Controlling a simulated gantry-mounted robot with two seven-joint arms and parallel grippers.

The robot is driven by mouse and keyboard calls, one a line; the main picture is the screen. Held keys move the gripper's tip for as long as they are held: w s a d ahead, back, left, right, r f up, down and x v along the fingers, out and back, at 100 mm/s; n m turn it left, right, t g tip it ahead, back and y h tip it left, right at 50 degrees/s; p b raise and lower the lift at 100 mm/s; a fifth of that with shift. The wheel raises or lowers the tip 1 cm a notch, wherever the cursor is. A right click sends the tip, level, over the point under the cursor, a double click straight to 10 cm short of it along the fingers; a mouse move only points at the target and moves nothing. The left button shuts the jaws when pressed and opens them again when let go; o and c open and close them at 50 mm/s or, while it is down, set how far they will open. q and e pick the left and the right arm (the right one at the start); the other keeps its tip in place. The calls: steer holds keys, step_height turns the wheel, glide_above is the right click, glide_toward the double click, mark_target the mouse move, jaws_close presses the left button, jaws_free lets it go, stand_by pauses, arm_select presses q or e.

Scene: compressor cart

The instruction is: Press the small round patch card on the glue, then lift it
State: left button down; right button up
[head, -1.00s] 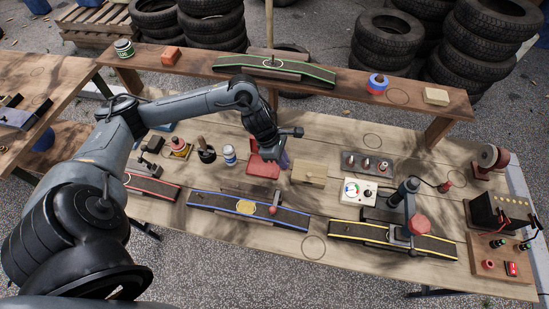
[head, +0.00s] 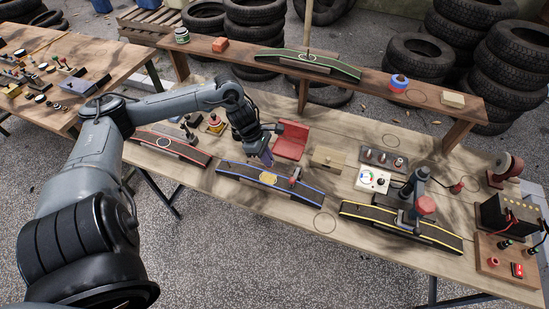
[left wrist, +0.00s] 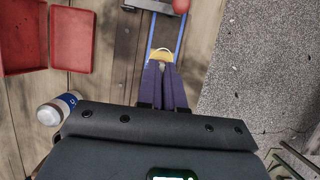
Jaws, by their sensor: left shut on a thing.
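The blue-edged strip (head: 300,190) lies on the table with a yellow oval glue spot (head: 268,179) at its middle. My left gripper (head: 266,160) is just above and behind that spot. In the left wrist view its purple fingers (left wrist: 163,85) are close together and point at the yellow spot (left wrist: 163,54), partly covering it. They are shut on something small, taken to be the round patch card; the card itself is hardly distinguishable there. Whether it touches the glue I cannot tell. My right gripper is not in view.
An open red box (head: 290,143) stands behind the strip. A red-tipped tool (head: 295,177) is on the strip's right part.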

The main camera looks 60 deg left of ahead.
arm_select(q)
steer(key=shift+s+f, duration=0.3)
steer(key=shift+f, duration=0.1)
steer(key=shift+d+f+b, duration=0.1)
steer(key=shift+f+b, duration=1.4)
steer(key=shift+f, duration=0.5)
steer(key=shift+f+b, duration=0.8)
steer(key=shift+f, duration=0.25)
steer(key=shift+f+b, duration=0.1)
steer(key=shift+b, duration=0.25)
steer(key=shift+f+b, duration=0.35)
steer(key=shift+b, duration=0.05)
stand_by(0.5)
